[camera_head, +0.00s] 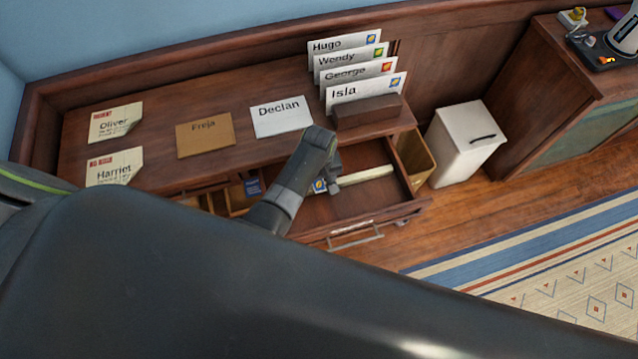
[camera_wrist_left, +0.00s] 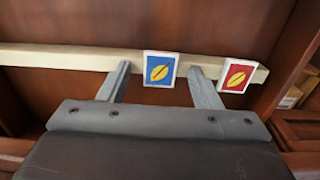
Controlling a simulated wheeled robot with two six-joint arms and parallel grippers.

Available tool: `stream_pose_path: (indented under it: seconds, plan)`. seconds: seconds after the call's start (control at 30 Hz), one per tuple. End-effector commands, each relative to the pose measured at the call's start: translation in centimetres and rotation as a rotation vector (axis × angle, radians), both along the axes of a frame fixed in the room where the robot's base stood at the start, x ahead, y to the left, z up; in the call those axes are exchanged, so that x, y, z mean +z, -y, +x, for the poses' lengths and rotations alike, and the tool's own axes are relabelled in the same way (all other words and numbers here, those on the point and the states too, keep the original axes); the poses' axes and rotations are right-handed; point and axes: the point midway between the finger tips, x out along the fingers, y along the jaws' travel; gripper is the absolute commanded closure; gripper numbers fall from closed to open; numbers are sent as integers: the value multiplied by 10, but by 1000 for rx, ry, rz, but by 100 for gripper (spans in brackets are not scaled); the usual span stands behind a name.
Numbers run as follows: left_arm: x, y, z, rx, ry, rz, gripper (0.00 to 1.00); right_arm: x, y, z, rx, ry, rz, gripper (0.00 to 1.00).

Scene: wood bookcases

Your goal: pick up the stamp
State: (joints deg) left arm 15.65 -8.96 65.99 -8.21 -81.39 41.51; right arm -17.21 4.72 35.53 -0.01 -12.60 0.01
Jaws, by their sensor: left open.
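A blue stamp (camera_wrist_left: 160,69) with a yellow leaf shape stands against a pale strip (camera_wrist_left: 60,57) in the open drawer (camera_head: 345,205). A red stamp (camera_wrist_left: 239,75) with a similar leaf stands to its right at the same strip, beyond the right finger. My left gripper (camera_wrist_left: 159,80) is open, with the blue stamp showing between its two fingertips; I cannot tell whether they touch it. In the head view, the blue stamp (camera_head: 320,186) shows beside my left gripper (camera_head: 332,178), which reaches into the drawer. The red stamp is hidden there. My right gripper is not in view.
The desk top holds letters, including a white one (camera_head: 282,118) and a brown one (camera_head: 205,134), and a letter rack (camera_head: 368,112). A bin (camera_head: 415,158) and a white container (camera_head: 466,142) stand right of the drawer. My dark arm covers the foreground.

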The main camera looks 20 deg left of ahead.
Motion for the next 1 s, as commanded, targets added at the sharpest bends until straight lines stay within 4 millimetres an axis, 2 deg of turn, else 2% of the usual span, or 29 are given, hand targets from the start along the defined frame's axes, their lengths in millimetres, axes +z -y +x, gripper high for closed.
stream_pose_path:
  seconds: [0.33,0.7,1.0]
  plan:
    - [-1,0,0,0,-1,1,42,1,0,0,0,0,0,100]
    - [-1,0,0,0,0,0,89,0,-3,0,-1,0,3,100]
    - [-1,0,0,0,0,0,90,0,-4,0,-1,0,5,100]
